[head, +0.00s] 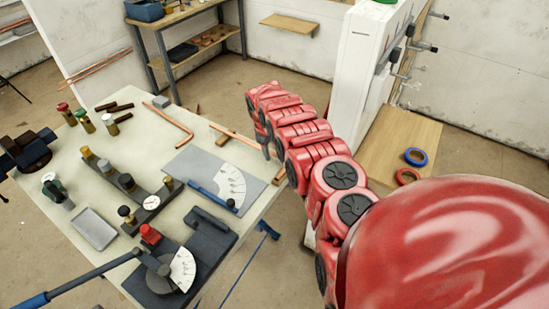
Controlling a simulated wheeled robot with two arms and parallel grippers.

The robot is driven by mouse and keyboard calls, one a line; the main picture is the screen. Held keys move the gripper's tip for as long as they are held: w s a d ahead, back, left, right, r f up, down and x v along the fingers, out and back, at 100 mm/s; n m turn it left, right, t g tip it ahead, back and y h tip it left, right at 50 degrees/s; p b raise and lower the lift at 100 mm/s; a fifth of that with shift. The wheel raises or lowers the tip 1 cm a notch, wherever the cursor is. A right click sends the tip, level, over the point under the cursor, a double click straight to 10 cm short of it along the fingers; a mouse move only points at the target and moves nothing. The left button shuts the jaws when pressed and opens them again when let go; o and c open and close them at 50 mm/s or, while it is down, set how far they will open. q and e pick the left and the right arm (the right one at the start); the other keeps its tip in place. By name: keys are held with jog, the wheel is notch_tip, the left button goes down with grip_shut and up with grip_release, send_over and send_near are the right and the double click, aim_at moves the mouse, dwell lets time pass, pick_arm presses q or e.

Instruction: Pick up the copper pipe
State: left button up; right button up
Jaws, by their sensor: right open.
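A bent copper pipe (172,123) lies in an L shape on the far part of the workbench (150,215). A second copper-coloured length (232,134) lies near the bench's far right edge, partly hidden by my right arm. My right gripper (266,149) is small and partly hidden at the end of the red arm, by that edge. It is open, close to the second length and to the right of the bent pipe. I cannot tell whether it touches anything. My left gripper is not in view.
A grey plate with a white protractor scale (232,186), a dark bending tool (182,270), a metal tray (94,229) and several fittings crowd the bench. A shelf unit (190,45) stands behind.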

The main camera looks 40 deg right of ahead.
grip_shut()
dwell(1.4)
